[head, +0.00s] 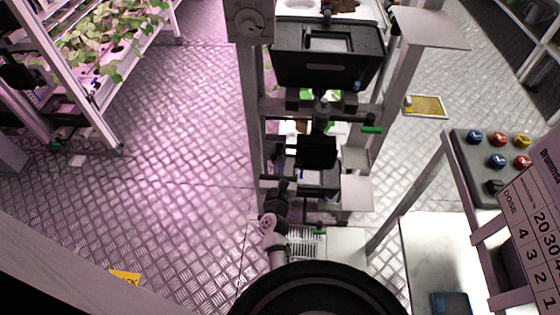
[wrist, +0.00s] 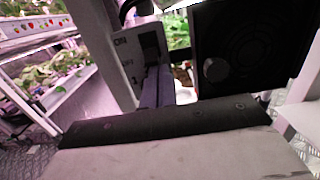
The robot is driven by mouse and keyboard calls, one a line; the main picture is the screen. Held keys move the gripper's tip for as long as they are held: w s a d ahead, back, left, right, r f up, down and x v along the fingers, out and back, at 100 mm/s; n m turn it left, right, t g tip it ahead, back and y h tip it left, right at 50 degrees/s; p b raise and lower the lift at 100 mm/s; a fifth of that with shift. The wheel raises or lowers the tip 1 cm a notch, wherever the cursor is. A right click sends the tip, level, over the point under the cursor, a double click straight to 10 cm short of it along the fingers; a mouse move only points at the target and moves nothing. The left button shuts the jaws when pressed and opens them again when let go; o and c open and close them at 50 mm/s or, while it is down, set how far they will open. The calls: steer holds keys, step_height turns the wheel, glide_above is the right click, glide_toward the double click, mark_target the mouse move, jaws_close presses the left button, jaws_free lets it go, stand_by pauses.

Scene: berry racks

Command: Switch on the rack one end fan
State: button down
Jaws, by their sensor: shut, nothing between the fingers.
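In the wrist view a pale switch plate (wrist: 128,50) marked ON at the top is fixed to a rack post. It carries a dark rocker switch (wrist: 149,46); which way the rocker is tipped I cannot tell. A black square fan housing (wrist: 250,45) with a faint round grille is to its right. My gripper (wrist: 157,72) is shut and empty. Its fingertips are just below the rocker in the picture; whether they touch it is unclear. I cannot make out the gripper clearly in the head view.
A knob (wrist: 215,70) is in front of the fan housing. In the head view, a planted rack (head: 105,50) stands at the left and a panel with coloured buttons (head: 475,160) at the right.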

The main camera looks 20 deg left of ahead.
steer(key=shift+s+r+g+p, duration=0.1)
steer(key=shift+r+g+p, duration=0.1)
steer(key=shift+g+p, duration=0.35)
steer(key=shift+s+r+p, duration=0.15)
steer(key=shift+r+p, duration=0.25)
steer(key=shift+p, duration=0.6)
steer(key=shift+s+d+r, duration=0.1)
steer(key=shift+s+r, duration=0.1)
steer(key=shift+r, duration=0.3)
